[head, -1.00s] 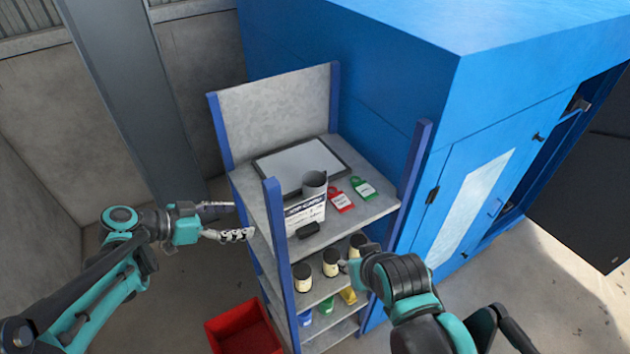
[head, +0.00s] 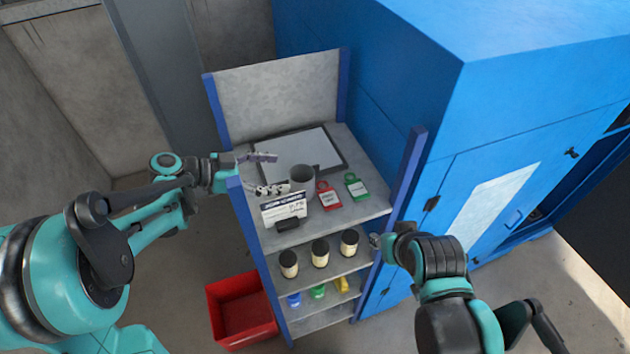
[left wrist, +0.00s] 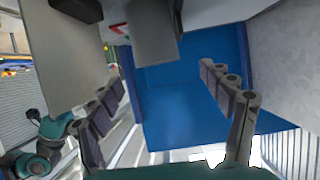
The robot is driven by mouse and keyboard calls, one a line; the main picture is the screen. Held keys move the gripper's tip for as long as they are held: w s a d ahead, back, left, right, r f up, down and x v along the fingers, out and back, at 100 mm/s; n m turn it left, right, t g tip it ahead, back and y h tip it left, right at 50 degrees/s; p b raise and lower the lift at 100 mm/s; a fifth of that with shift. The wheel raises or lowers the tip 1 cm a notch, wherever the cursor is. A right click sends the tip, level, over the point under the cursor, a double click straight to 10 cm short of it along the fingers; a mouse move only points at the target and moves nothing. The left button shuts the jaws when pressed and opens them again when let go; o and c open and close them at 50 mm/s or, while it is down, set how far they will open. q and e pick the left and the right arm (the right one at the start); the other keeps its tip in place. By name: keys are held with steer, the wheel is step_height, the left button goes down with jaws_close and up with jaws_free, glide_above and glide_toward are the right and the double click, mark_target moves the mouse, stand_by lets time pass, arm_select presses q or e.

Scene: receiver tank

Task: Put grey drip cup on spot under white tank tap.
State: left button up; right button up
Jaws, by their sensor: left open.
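The grey drip cup (head: 302,177) stands upright on the top shelf, behind the small sign card (head: 283,206). My left gripper (head: 268,173) is open, reaching over the left side of the shelf with its fingers pointing toward the cup. The cup is just beyond the fingertips and looks apart from them. In the left wrist view the grey cup (left wrist: 153,35) shows at the top, between the two spread fingers. My right gripper (head: 377,241) is near the shelf's right front post, too small to judge its jaws. No white tank, tap or spot is in view.
The shelf rack (head: 362,207) has blue posts. A clipboard (head: 325,150), a red tag (head: 328,195) and a green tag (head: 355,186) lie around the cup. Dark-lidded jars (head: 320,253) stand below. A red bin (head: 243,310) is on the floor, and a blue cabinet (head: 400,90) stands behind.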

mark_target(313, 174)
arm_select(q)
steer(key=x, duration=0.3)
steer(key=p+x, duration=0.1)
steer(key=x, duration=0.3)
steer(key=shift+s+d, duration=0.15)
steer(key=shift+d, duration=0.15)
steer(key=shift+a, duration=0.15)
steer(key=c, duration=1.4)
